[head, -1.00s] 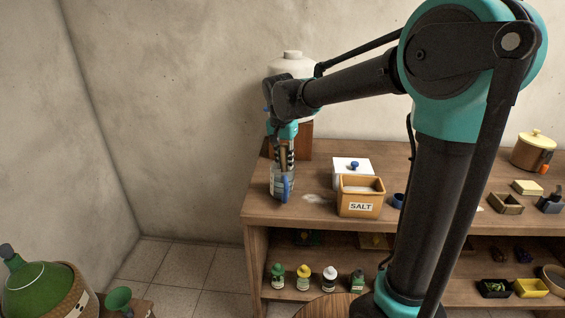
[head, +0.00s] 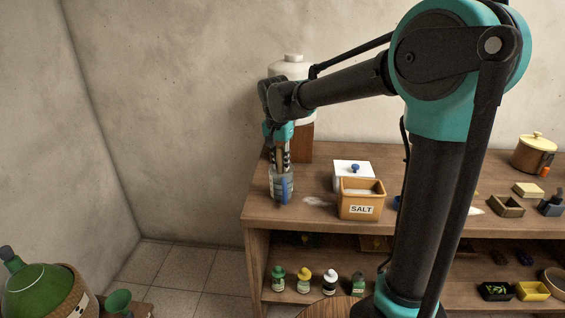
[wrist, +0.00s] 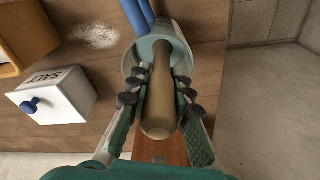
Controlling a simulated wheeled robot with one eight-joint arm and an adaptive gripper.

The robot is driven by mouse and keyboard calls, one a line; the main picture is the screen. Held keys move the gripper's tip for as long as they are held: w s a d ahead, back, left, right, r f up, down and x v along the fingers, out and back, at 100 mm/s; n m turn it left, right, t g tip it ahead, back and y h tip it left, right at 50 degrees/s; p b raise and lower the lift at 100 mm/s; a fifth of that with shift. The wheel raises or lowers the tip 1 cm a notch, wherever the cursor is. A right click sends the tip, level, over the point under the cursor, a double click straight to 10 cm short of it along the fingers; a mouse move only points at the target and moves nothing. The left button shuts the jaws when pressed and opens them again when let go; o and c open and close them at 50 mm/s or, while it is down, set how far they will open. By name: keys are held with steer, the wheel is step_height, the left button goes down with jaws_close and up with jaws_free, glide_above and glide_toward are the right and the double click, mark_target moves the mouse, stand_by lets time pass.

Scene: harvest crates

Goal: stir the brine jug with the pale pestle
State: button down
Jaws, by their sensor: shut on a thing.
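My gripper (head: 281,149) is shut on the pale pestle, a tan, rounded wooden rod (wrist: 160,102) seen between the ridged fingers in the wrist view. The brine jug (head: 274,184) is a clear vessel with a blue handle, at the left end of the shelf top. My gripper is directly above it. In the wrist view the pestle's far end is at the jug's round mouth (wrist: 134,60) and appears inside it. How deep it reaches is hidden.
A wooden salt box (head: 361,197) and a white box with a blue knob (head: 351,175) stand right of the jug. White powder (head: 314,201) lies between them. A large white-topped container (head: 293,68) stands behind my gripper.

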steer(key=shift+s+a, duration=0.35)
steer(key=shift+s+d, duration=0.55)
steer(key=shift+w, duration=0.1)
steer(key=shift+w, duration=0.45)
steer(key=shift+r, duration=6)
